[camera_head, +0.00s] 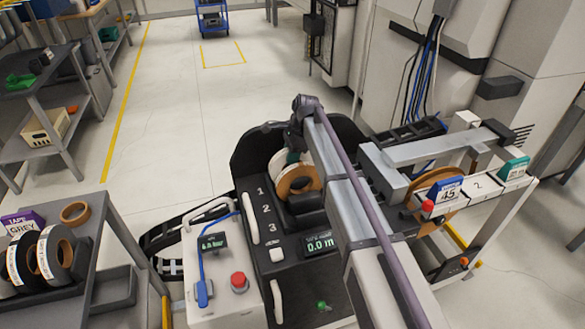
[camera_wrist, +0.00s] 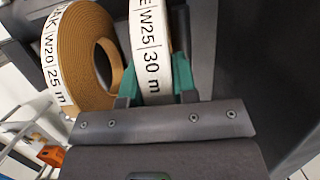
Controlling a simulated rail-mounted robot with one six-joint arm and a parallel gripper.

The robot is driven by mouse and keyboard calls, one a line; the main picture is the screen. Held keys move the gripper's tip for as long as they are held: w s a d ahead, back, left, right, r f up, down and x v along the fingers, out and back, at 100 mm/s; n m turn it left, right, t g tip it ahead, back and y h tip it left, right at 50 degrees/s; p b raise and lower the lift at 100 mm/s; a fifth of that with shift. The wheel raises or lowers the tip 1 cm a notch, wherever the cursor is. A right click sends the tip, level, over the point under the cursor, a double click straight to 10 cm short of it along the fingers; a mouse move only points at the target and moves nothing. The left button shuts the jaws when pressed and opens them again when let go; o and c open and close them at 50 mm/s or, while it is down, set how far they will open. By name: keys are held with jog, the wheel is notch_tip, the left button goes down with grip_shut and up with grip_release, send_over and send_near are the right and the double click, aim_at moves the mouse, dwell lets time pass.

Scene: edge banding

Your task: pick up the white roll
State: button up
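The white roll (camera_wrist: 150,45) stands on edge in the wrist view, and its white outer face reads "E W25 30 m". My gripper (camera_wrist: 157,92) has one green-padded finger on each side of it, with no clear gap, and looks shut on it. In the head view, a white roll (camera_head: 279,163) shows partly behind a brown-sided roll at my body's holder, beneath my arm. My fingers are hidden there by the arm.
A brown-sided roll (camera_wrist: 88,50), labelled "W20 25 m", stands close to the left of the white roll. Dark holder walls are near on the right. A grey table (camera_head: 100,235) with several rolls is at left; a banding machine (camera_head: 470,190) is at right.

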grip_shut()
dwell(0.3)
notch_tip(320, 180, up, 10)
jog(key=p, duration=1)
jog(key=shift+r, duration=0.15)
jog(key=shift+a+f, duration=0.1)
jog(key=shift+f, duration=0.1)
